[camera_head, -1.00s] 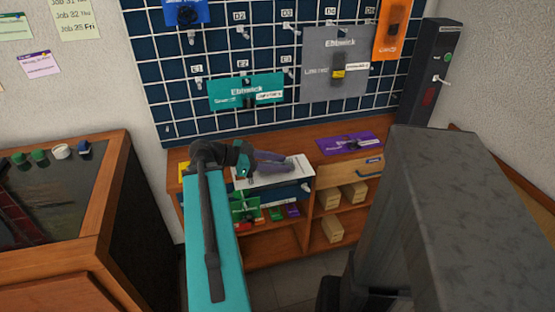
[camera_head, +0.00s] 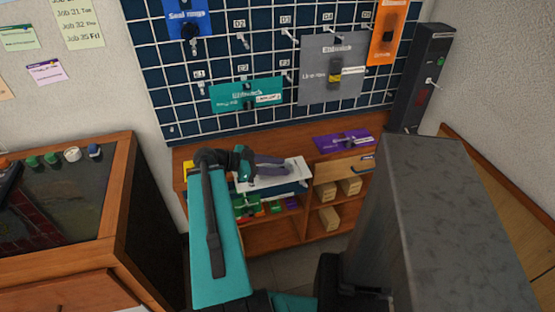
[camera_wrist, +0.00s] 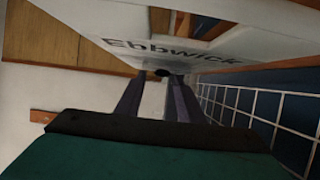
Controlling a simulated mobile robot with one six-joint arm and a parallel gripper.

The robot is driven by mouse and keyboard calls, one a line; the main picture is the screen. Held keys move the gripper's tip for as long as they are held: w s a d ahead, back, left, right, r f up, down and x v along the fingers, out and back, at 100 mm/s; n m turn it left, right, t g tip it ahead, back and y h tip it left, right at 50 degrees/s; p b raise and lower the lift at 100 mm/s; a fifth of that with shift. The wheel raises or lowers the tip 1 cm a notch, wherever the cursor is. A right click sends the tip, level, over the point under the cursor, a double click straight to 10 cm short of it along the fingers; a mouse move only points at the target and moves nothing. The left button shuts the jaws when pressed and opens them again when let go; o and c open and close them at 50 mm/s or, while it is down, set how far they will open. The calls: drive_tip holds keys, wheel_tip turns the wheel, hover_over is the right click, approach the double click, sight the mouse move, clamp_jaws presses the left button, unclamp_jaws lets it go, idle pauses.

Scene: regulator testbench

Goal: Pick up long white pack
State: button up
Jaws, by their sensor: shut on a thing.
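The long white pack (camera_head: 297,171) shows in the head view at the top of the wooden shelf unit, below the wall grid, partly covered by my gripper. In the wrist view the white pack (camera_wrist: 215,42), printed "Ebbwick", spans the far end of my fingers. My gripper (camera_head: 284,163) reaches over the pack from the left and is shut on it; the fingers also show in the wrist view (camera_wrist: 160,78). The exact contact at the fingertips is too dark to see.
A purple pack (camera_head: 343,141) lies on the shelf top to the right. Teal (camera_head: 246,94), grey (camera_head: 333,70) and orange (camera_head: 388,35) packs hang on the wall grid. Wooden blocks (camera_head: 328,218) and small coloured packs sit in the shelves below. A dark-topped wooden cabinet (camera_head: 120,200) stands at the left.

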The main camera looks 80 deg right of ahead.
drive_tip(key=shift+s+a+p, duration=0.15)
drive_tip(key=shift+a+p, duration=0.35)
drive_tip(key=shift+p, duration=0.95)
drive_tip(key=shift+r, duration=0.1)
